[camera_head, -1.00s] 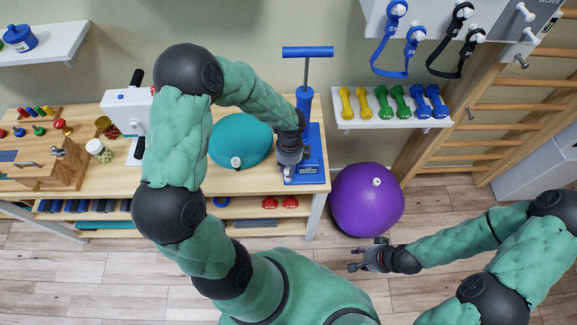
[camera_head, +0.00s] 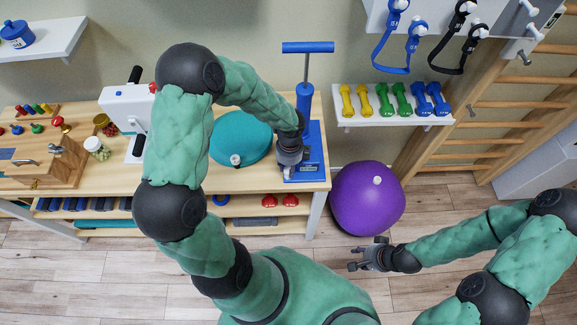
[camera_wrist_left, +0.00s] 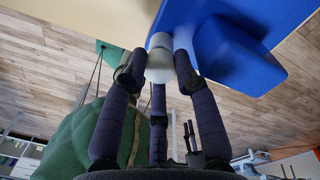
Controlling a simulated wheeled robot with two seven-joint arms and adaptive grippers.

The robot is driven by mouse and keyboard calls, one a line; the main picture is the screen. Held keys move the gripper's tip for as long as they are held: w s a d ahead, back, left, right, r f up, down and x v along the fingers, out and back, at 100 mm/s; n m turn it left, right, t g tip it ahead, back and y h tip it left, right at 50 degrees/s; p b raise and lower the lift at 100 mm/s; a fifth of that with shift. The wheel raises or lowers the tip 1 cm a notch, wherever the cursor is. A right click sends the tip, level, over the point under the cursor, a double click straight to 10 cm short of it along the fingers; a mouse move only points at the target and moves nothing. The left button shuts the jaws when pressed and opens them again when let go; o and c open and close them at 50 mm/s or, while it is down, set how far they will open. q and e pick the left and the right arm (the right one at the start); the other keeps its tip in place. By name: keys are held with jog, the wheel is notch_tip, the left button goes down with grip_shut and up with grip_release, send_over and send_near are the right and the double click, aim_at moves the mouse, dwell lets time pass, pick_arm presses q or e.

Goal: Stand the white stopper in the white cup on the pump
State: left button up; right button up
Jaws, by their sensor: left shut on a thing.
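The blue pump (camera_head: 304,103) stands upright at the right end of the wooden bench, with a blue base and a T handle. My left gripper (camera_head: 287,172) is low over the left part of that base. In the left wrist view the fingers are shut on the white stopper (camera_wrist_left: 160,70), against the blue pump base (camera_wrist_left: 235,55). A whitish round rim (camera_wrist_left: 160,41), likely the white cup, shows just beyond the stopper. I cannot tell how far the stopper is inside it. My right gripper (camera_head: 362,259) is open and empty over the floor.
A purple ball (camera_head: 367,205) sits on the floor right of the bench. Dumbbells (camera_head: 395,101) fill a wall shelf. A white device (camera_head: 125,105) and a jar (camera_head: 97,148) stand farther left.

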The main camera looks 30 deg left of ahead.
pick_arm(q)
jog(key=shift+f, duration=0.35)
dwell(0.6)
jog(key=o, duration=1)
jog(key=shift+o, duration=0.2)
jog(key=shift+r, duration=0.1)
jog(key=shift+r+p, duration=3.05)
jog(key=shift+r, duration=0.35)
jog(key=s+d+f+n+h+b, duration=0.1)
jog(key=s+d+f+n+b, duration=0.2)
jog(key=f+n, duration=0.4)
jog(key=s+d+f+n+h+b, duration=0.1)
jog(key=s+d+f+n+b, duration=0.2)
jog(key=d+f+n, duration=0.3)
jog(key=s+d+f+n+t+h+b, duration=0.1)
jog(key=s+d+f+n+h+b, duration=0.1)
jog(key=s+d+f+n, duration=0.3)
notch_tip(320, 180, down, 4)
jog(key=n, duration=0.4)
jog(key=shift+s+d+r+b, duration=0.15)
jog(key=shift+s+d+b, duration=0.1)
jog(key=shift+b, duration=0.15)
